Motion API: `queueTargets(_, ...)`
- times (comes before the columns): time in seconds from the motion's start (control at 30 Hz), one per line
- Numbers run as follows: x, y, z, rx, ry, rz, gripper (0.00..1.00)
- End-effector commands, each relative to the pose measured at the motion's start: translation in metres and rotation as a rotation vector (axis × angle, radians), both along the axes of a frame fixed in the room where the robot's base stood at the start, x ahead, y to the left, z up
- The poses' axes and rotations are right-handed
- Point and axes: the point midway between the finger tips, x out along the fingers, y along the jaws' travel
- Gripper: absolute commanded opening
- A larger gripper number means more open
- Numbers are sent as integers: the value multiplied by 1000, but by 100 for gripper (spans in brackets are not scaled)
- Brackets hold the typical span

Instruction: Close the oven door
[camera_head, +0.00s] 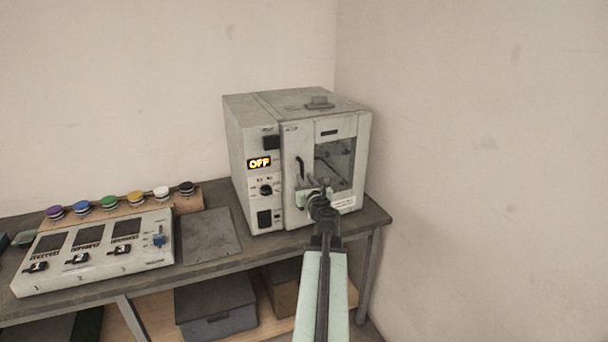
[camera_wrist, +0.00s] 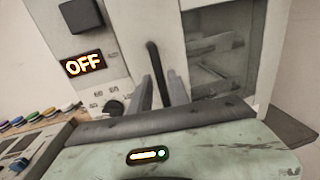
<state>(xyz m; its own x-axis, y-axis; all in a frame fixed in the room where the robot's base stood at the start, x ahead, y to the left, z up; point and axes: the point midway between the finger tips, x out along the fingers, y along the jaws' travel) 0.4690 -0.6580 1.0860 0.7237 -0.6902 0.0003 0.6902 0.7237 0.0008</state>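The oven (camera_head: 262,108) is a worn white box at the right end of the bench. Its door (camera_head: 299,140) takes up the right part of the front and has a dark window (camera_head: 335,160). The door looks flush or nearly flush with the front; I cannot tell whether a small gap is left. A black upright handle (camera_head: 300,167) is on the door's left side. My gripper (camera_wrist: 162,90) is at the handle's lower end, its two fingers apart with the handle (camera_wrist: 153,58) between them. Whether they touch it is unclear.
The oven display (camera_head: 259,163) reads OFF, above a knob (camera_head: 266,190). A white control panel (camera_head: 95,255), a row of coloured buttons (camera_head: 109,202) and a grey plate (camera_head: 210,236) are to the left. A wall is close on the right. Boxes (camera_head: 216,305) sit below the bench.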

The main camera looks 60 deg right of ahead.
Motion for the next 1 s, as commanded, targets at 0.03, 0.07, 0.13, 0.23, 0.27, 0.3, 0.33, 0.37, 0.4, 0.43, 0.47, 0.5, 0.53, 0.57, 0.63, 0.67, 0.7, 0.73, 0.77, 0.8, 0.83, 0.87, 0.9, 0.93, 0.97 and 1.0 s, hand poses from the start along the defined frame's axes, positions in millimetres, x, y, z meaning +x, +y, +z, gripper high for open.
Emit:
queueTargets(0.03, 10, -11, 0, -1, 1, 1, 22)
queueTargets(0.07, 14, -15, 0, -1, 1, 0, 22)
queueTargets(0.13, 23, -23, 0, -1, 1, 1, 22)
queueTargets(0.23, 29, -28, 0, -1, 1, 1, 22)
queueTargets(0.27, 30, -29, 0, -1, 1, 1, 22)
queueTargets(0.3, 30, -29, 0, -1, 1, 1, 22)
queueTargets(0.33, 30, -29, 0, -1, 1, 1, 22)
queueTargets(0.37, 30, -28, 0, -1, 1, 1, 22)
queueTargets(0.4, 29, -28, 0, -1, 1, 1, 22)
queueTargets(0.43, 29, -28, 0, -1, 1, 1, 22)
queueTargets(0.47, 29, -28, 0, -1, 1, 1, 22)
queueTargets(0.5, 29, -28, 0, -1, 1, 0, 11)
queueTargets(0.53, 29, -28, 0, -1, 1, 0, 3)
queueTargets(0.57, 29, -28, 0, -1, 1, 0, 0)
queueTargets(0.63, 29, -28, 0, -1, 1, 0, 0)
queueTargets(0.67, 29, -28, 0, -1, 1, 0, 0)
queueTargets(0.7, 29, -29, 0, -1, 1, 0, 0)
queueTargets(0.73, 29, -29, 0, -1, 1, 0, 0)
queueTargets(0.77, 29, -29, 0, -1, 1, -1, 0)
queueTargets(0.8, 28, -29, 0, -1, 1, -1, 0)
queueTargets(0.83, 28, -29, 0, -1, 1, -1, 0)
queueTargets(0.87, 28, -29, 0, -1, 1, -1, 0)
queueTargets(0.9, 28, -29, 0, -1, 1, -1, 0)
queueTargets(0.93, 28, -29, 0, -1, 1, -1, 0)
queueTargets(0.97, 28, -29, 0, -1, 1, -1, 0)
queueTargets(1.0, 28, -29, 0, -1, 1, -2, 0)
